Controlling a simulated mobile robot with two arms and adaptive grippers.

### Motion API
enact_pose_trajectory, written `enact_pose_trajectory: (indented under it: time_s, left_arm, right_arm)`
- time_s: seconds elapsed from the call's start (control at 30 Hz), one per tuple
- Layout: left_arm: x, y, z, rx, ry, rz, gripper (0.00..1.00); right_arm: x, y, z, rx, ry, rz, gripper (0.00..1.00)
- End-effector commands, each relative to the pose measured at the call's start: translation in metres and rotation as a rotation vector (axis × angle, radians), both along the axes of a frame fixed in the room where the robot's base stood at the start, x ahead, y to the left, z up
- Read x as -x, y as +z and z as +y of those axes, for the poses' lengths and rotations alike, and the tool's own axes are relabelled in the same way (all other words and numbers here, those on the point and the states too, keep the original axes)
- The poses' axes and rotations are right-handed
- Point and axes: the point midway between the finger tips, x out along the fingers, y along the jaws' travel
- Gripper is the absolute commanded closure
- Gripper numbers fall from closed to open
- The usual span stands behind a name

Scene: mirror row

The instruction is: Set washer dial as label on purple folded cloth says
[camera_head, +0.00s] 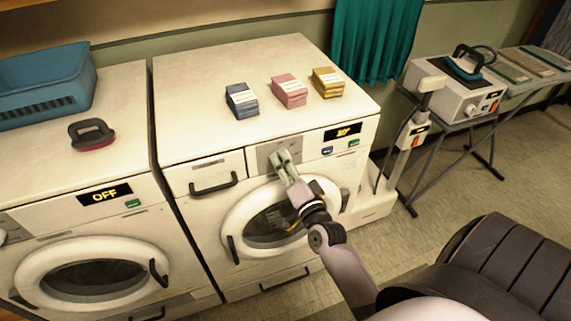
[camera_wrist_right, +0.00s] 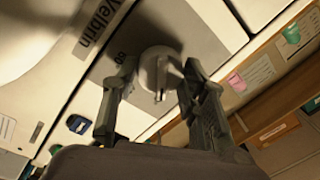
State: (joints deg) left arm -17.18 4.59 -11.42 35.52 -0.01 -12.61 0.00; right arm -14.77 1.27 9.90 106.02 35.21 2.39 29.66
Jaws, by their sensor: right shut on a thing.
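The washer (camera_head: 180,135) in the middle has a small display (camera_head: 343,131) that seems to read 30°. My right gripper (camera_head: 283,162) is at its grey control panel (camera_head: 262,158), shut on the dial. The wrist view shows the white round dial (camera_wrist_right: 158,66) between the two fingers of the right gripper (camera_wrist_right: 155,85); a printed mark that looks like 60 is beside it. In the head view the gripper hides the dial. A bluish-purple folded cloth (camera_head: 241,104) lies on the washer top, with a white label too small to read. My left gripper is not in view.
A pink cloth (camera_head: 290,94) and a yellow cloth (camera_head: 328,84) lie beside it. Folding tables stand at right, one carrying a white appliance (camera_head: 455,98).

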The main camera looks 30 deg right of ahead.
Motion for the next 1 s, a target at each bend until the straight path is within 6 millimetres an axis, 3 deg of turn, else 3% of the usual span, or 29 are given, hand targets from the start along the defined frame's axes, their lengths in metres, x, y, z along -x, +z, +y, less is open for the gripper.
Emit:
enact_pose_trajectory:
  time_s: [0.13,0.17,0.43,0.77,1.0]
  left_arm:
    - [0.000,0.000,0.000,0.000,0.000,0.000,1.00]
    - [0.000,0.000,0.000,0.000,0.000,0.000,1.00]
    - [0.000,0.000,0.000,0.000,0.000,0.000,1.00]
    - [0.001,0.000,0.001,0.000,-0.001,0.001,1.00]
    - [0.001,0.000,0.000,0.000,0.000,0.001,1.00]
  right_arm:
    - [0.000,0.000,-0.001,0.001,-0.002,-0.001,0.88]
    - [0.000,0.000,-0.001,0.001,-0.002,-0.001,0.58]
    - [0.000,0.000,0.000,0.002,-0.001,0.000,0.40]
    - [0.002,-0.001,0.000,0.002,-0.001,0.001,0.40]
    - [0.034,-0.003,0.006,0.002,0.000,0.004,0.40]
